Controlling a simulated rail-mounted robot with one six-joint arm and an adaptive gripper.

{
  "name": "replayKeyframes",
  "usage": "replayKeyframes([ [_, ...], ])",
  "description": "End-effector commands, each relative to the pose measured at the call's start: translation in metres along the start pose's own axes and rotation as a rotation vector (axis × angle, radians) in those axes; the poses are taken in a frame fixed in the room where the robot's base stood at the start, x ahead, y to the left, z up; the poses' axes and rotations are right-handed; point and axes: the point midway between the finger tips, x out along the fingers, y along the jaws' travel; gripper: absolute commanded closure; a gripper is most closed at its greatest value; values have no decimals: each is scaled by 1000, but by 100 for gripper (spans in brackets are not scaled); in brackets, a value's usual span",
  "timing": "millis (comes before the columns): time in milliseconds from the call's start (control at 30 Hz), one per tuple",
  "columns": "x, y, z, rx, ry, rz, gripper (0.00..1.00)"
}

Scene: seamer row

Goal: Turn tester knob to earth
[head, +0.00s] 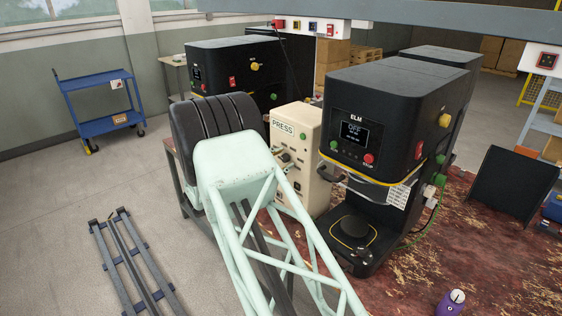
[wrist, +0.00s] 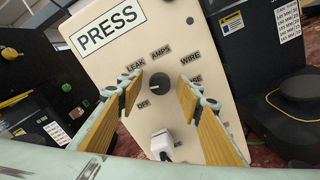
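The tester is a cream box (head: 306,136) marked PRESS, and its tilted front panel (wrist: 112,63) fills the middle of the wrist view. Its round dark knob (wrist: 153,87) has a light pointer mark that seems to lie toward the lower left, near OFF; I cannot tell its exact setting. Labels OFF, LEAK, AMPS and WIRE are readable around it. Another label is cut off by my right finger, and no EARTH label is readable. My gripper (wrist: 160,82) is open, its yellow-padded fingers on either side of the knob with gaps showing. In the head view my arm hides part of the panel.
A white fitting (wrist: 160,147) sticks out below the knob. A black ELM machine (head: 390,120) stands close on the tester's right, and another black machine (head: 235,62) is behind it. A blue trolley (head: 98,105) stands far left, with open floor before it.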

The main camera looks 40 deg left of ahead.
Motion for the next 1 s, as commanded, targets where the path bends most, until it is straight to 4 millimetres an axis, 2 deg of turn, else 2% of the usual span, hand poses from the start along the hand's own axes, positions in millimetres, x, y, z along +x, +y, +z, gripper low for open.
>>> replayKeyframes([
  [267, -3, 0, 0, 0, 0, 0, 67],
  [467, -15, 1, -1, 0, 2, 2, 67],
  [667, -38, 0, -1, 0, 1, 1, 67],
  [1000, -88, 1, 0, -1, 1, 2, 67],
])
